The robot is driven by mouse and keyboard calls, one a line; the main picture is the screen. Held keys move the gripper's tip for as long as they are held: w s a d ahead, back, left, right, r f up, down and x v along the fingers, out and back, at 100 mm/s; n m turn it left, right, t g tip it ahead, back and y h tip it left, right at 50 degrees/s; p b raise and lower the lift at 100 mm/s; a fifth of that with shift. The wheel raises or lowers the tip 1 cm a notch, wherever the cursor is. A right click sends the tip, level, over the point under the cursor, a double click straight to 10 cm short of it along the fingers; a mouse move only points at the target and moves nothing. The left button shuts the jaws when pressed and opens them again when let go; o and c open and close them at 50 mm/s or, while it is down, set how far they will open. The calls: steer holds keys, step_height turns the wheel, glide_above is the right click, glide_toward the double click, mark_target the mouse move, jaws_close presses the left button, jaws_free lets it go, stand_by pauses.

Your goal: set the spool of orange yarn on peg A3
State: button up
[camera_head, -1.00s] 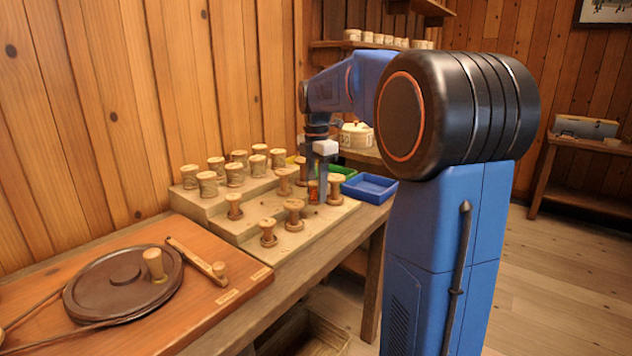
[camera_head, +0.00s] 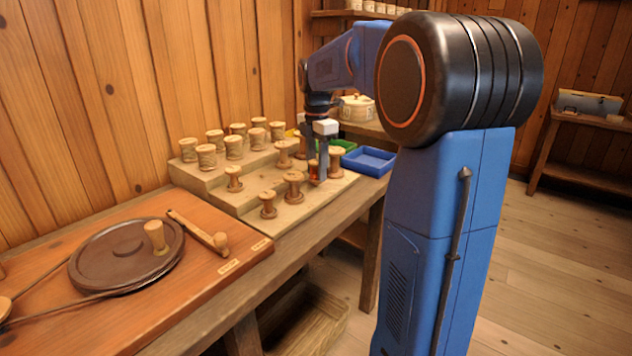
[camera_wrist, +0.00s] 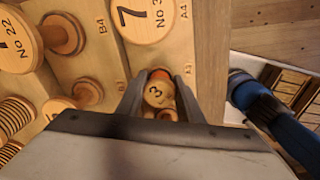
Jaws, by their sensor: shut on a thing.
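The spool of orange yarn (camera_head: 313,173) is in my gripper (camera_head: 317,170), just above or at the stepped peg board (camera_head: 262,222). The wrist view shows its pale wooden top marked 3 (camera_wrist: 158,93), with an orange edge, between the fingertips of my gripper (camera_wrist: 158,84). The spool looks about upright. A label reading A3 (camera_wrist: 187,69) is beside it. Peg A3 is hidden under the spool, and I cannot tell whether the spool is around it or above it. A spool marked 7 (camera_wrist: 143,18) stands close by, near label A4 (camera_wrist: 184,12).
Wooden spools (camera_head: 293,187) stand close on the board's front step, with several more on the steps behind. A blue tray (camera_head: 369,161) and a green tray (camera_head: 345,145) lie beyond the board. A round dark plate (camera_head: 126,265) lies at left.

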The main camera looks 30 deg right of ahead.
steer(key=shift+f, duration=0.85)
stand_by(1.4)
steer(key=o, duration=0.7)
steer(key=shift+o, duration=0.2)
steer(key=shift+r, duration=5.5)
steer(key=s+a+f+m+t, duration=0.1)
steer(key=s+a+f+m, duration=0.4)
steer(key=s, duration=0.5)
steer(key=s+a+f+m+t, duration=0.2)
steer(key=s+a+f+m, duration=0.3)
steer(key=s, duration=0.5)
steer(key=s+a+f+m+t, duration=0.1)
steer(key=s+a+f+m, duration=0.5)
steer(key=s+f+m, duration=0.2)
steer(key=shift+s+f+t, duration=0.4)
steer(key=shift+s+f, duration=0.3)
steer(key=shift+s, duration=0.4)
